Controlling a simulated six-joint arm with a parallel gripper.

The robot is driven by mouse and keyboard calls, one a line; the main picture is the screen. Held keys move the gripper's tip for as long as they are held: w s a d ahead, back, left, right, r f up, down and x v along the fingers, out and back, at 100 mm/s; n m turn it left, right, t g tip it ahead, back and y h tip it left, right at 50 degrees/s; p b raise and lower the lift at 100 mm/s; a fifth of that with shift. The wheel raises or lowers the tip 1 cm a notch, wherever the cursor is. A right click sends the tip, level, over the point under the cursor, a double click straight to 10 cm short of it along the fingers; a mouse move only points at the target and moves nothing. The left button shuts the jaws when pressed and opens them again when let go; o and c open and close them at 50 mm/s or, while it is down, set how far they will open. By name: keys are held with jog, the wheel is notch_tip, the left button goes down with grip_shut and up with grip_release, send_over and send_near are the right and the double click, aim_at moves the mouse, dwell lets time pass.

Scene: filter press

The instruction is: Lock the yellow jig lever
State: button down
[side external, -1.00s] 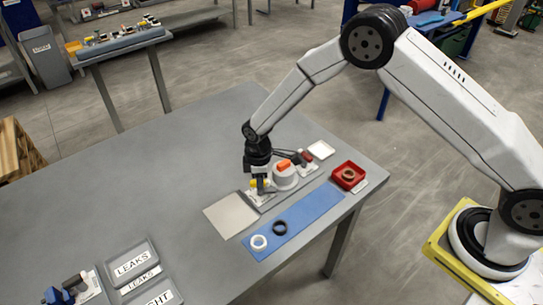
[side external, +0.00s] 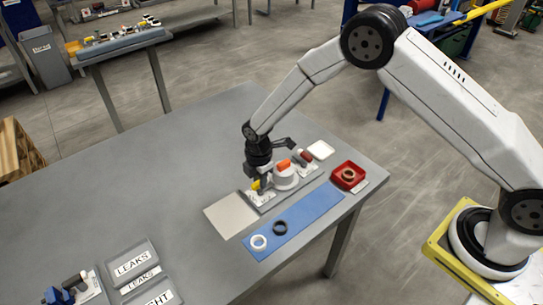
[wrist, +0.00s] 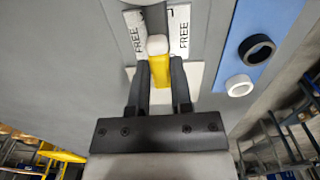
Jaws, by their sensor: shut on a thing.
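The yellow jig lever (wrist: 159,72), with a whitish rounded end, stands between the two black fingers of my gripper (wrist: 160,80) in the wrist view. The fingers are shut on it from both sides. Plates marked FREE (wrist: 180,32) lie on either side of it. In the side view, the lever (side external: 256,185) shows as a small yellow patch beside my gripper (side external: 262,182), which partly hides it. The jig base is grey and carries a white round block (side external: 285,180) with an orange piece (side external: 283,165) on top.
A dark red-handled part (side external: 305,157) is behind the white block. A blue strip (side external: 300,219) holds a white ring (side external: 259,242) and a black ring (side external: 280,228). A beige plate (side external: 229,215) lies at the left.

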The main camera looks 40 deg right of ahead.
dwell(0.3)
jog(key=c, duration=0.5)
grip_release()
jog(key=shift+r, duration=0.15)
jog(key=shift+r, duration=3.7)
jog(key=shift+d, duration=0.1)
